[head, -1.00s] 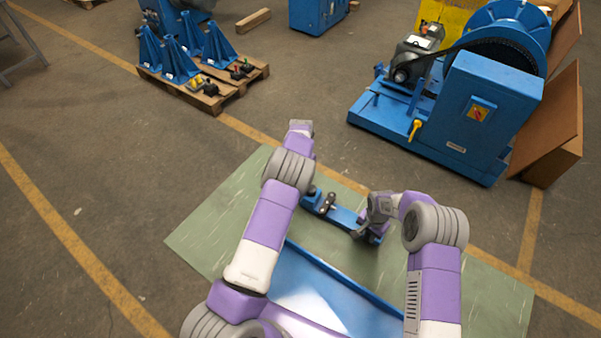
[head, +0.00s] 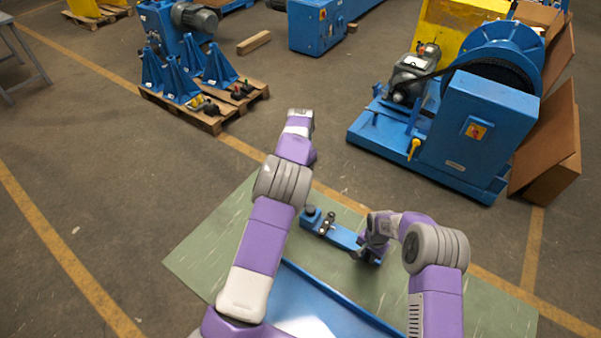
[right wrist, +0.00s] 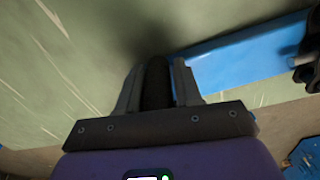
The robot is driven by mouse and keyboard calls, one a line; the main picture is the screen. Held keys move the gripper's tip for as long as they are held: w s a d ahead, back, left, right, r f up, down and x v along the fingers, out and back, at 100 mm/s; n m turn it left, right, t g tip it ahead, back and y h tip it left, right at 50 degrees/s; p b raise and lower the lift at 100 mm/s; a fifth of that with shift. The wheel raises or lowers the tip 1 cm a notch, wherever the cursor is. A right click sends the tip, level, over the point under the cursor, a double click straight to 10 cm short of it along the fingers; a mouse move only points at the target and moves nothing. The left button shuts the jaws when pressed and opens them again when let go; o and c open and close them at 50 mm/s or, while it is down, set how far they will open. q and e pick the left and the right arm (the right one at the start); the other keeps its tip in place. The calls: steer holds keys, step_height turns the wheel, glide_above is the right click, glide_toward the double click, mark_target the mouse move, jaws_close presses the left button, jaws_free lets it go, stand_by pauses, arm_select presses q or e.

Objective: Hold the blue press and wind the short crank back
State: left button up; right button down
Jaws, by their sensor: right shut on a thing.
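A long blue unit (head: 345,238) lies on the green mat. A blue block with a dark top (head: 311,213) stands at its left end, and small dark parts (head: 327,225) sit near its middle. I cannot tell which part is the press. My right gripper (head: 364,253) is at the unit's right end. In the right wrist view its fingers (right wrist: 157,88) are shut on a dark round handle (right wrist: 157,75), seemingly the short crank's, with the blue bar (right wrist: 240,55) just beyond. My left arm reaches up past the unit's left end; its fingers do not show.
A blue tray-like surface (head: 300,300) is in front of the unit. Bare green mat (head: 225,235) shows to the left. A large blue machine (head: 480,130) stands on the floor behind right, and a pallet with blue stands (head: 205,118) behind left.

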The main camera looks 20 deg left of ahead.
steer(key=shift+a, duration=0.1)
steer(key=c, duration=0.7)
jaws_free()
